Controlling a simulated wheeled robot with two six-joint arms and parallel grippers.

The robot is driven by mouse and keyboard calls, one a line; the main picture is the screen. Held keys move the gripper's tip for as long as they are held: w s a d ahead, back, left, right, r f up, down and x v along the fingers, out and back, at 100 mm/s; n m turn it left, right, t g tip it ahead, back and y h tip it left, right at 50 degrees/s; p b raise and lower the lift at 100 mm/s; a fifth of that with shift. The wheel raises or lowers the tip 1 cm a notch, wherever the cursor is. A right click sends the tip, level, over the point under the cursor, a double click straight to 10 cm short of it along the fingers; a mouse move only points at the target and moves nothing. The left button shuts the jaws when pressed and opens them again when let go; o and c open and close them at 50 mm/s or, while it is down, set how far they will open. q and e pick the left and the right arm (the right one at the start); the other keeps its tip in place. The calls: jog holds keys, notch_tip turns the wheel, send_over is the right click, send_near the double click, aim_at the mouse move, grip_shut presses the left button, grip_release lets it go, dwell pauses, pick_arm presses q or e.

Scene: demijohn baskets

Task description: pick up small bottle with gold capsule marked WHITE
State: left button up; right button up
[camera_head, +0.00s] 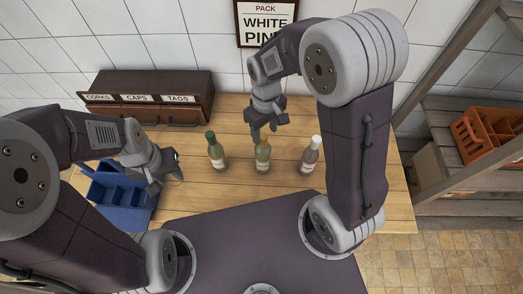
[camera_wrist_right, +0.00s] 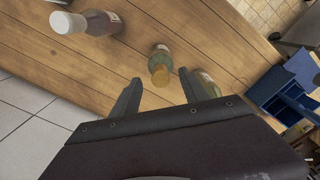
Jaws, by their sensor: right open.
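A small bottle with a gold capsule (camera_head: 263,157) stands upright on the wooden table, in the middle of a row of three. In the right wrist view the gold-capsuled bottle (camera_wrist_right: 160,66) lies ahead of the gap between the fingers, apart from them. Its label is too small to read. My right gripper (camera_head: 265,134) is open and empty, pointing down just above and behind this bottle in the head view. Its two fingers (camera_wrist_right: 158,92) show spread in the wrist view. My left gripper (camera_head: 165,172) is beside the blue tote; its jaws are unclear.
A green-capped bottle (camera_head: 215,150) stands to the left and a white-capped bottle (camera_head: 310,156) to the right, both close by. The blue divided tote (camera_head: 125,204) is at the left. A drawer cabinet (camera_head: 150,87) stands at the back. An orange crate (camera_head: 470,140) is on the right shelf.

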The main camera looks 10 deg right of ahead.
aim_at(264, 138)
jog(key=shift+f, duration=0.55)
jog(key=shift+w+f, duration=0.5)
jog(key=f+p, duration=0.1)
jog(key=f, duration=0.1)
jog(key=f+p, duration=0.1)
jog(key=f, duration=0.1)
jog(key=shift+s+a, duration=0.1)
jog(key=shift+s, duration=0.1)
jog(key=shift+f, duration=0.3)
pick_arm(q)
jog(key=shift+w+r, duration=0.2)
jog(key=shift+r, duration=0.3)
jog(key=shift+w+r, duration=0.2)
jog(key=shift+r, duration=0.25)
pick_arm(e)
jog(key=shift+f, duration=0.1)
jog(key=shift+w, duration=0.1)
grip_shut()
jog(key=shift+s, duration=0.25)
